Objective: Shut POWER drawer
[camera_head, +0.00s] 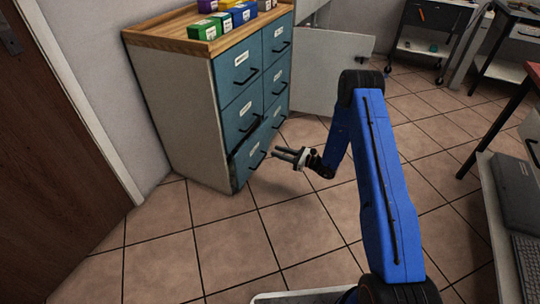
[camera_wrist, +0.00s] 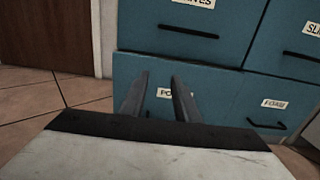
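The POWER drawer (camera_head: 243,170) is the bottom drawer of the near column of a teal-fronted cabinet. A dark gap along its top edge in the head view suggests it stands slightly out; how far I cannot tell. In the wrist view its front (camera_wrist: 130,72) is straight ahead, with the label, reading "PO", partly hidden by a finger. My gripper (camera_head: 277,153) is in front of this drawer, near its handle (camera_head: 258,160). Its two fingers stand apart and empty, pointing at the drawer face in the wrist view (camera_wrist: 160,76). Contact with the front cannot be told.
Other teal drawers (camera_head: 237,72) sit above and beside it, including FOAM (camera_wrist: 235,95) on the right. Small coloured boxes (camera_head: 240,14) stand on the wooden top. A pale panel (camera_head: 325,72) sticks out beyond the cabinet. The tiled floor (camera_head: 220,240) in front is clear.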

